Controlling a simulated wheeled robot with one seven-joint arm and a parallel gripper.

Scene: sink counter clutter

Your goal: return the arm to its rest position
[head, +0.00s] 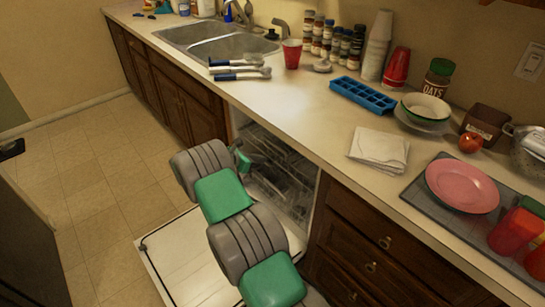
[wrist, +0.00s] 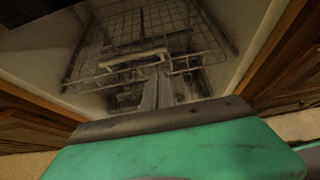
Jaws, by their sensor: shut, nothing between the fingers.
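My gripper (wrist: 157,88) is shut and empty in the wrist view, pointing toward the open dishwasher. In the head view, my grey and green arm reaches over the dishwasher's lowered door, and a small green end part of it (head: 243,160) shows at the dishwasher opening. The fingertips cannot be made out there. The dishwasher's wire rack (wrist: 135,42) lies ahead of the fingers in the wrist view. I cannot tell whether the fingers touch the rack.
The dishwasher door (head: 185,258) lies open below my arm. The counter (head: 300,112) above holds a red cup (head: 291,53), a blue ice tray (head: 362,96), a folded cloth (head: 379,148) and a pink plate (head: 462,187). The tiled floor (head: 90,165) at left is clear.

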